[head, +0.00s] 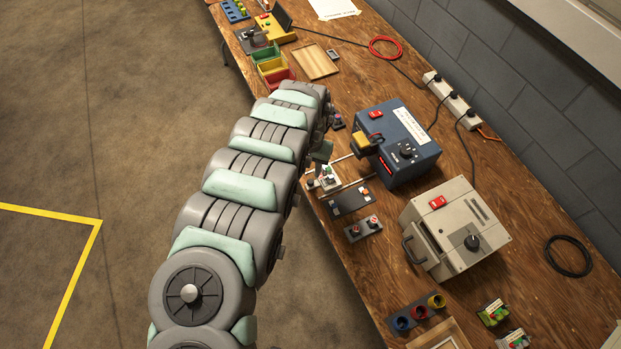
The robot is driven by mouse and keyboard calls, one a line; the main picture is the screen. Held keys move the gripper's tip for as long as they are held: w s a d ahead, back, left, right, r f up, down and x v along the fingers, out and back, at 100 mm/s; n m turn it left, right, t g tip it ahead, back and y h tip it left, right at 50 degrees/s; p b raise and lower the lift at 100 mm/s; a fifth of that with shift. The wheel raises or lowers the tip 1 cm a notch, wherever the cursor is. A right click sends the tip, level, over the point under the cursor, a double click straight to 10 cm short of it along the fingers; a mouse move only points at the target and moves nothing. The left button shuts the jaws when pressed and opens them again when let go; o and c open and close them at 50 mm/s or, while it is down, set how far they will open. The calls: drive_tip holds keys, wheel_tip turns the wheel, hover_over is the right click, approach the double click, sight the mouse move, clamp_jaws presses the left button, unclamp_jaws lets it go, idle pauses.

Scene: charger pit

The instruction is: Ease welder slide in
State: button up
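The blue welder box (412,165) stands on the wooden bench, right of my arm. It has a red switch, a dark knob, a white label and a red-lit slot low on its front. Two thin pale rails (352,186) stick out from that front toward the bench edge. A small whitish slide (329,181) sits at the rails' outer end, apart from the box, with small coloured parts on it. My gripper (323,158) is at or just above the slide, partly hidden by my arm. I cannot tell whether its fingers are open, shut or touching the slide.
A yellow and black block (364,142) sits at the welder's front. Dark plates with small parts (350,200) lie near the bench edge. A beige machine (456,230) stands below right. Colored bins (272,70), a wooden tray (315,61) and a power strip (452,101) are farther up.

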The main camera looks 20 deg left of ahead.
sight(311, 181)
drive_tip(key=shift+f+b, duration=0.5)
drive_tip(key=shift+f, duration=2.7)
clamp_jaws()
